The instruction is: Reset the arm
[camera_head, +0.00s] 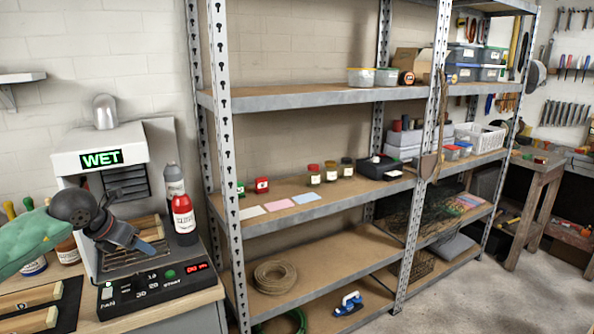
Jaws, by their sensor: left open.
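My left arm comes in from the left edge, with a green forearm and a dark round wrist. My left gripper (148,243) is dark with a bluish finger and is open. It is in front of the machine's bay, over the slatted plate. The grey-white machine (76,162) has a green "WET" display. A pale wooden piece (140,228) shows in its bay, behind the gripper; I cannot tell whether they touch. My right gripper is not in view.
A black control panel (160,290) lies before the machine. A red bottle (184,219) and a grey bottle (173,180) stand at its right. Wooden pieces (30,298) lie on a dark tray at lower left. A metal shelf (310,205) with jars and cards fills the middle. Floor is clear at lower right.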

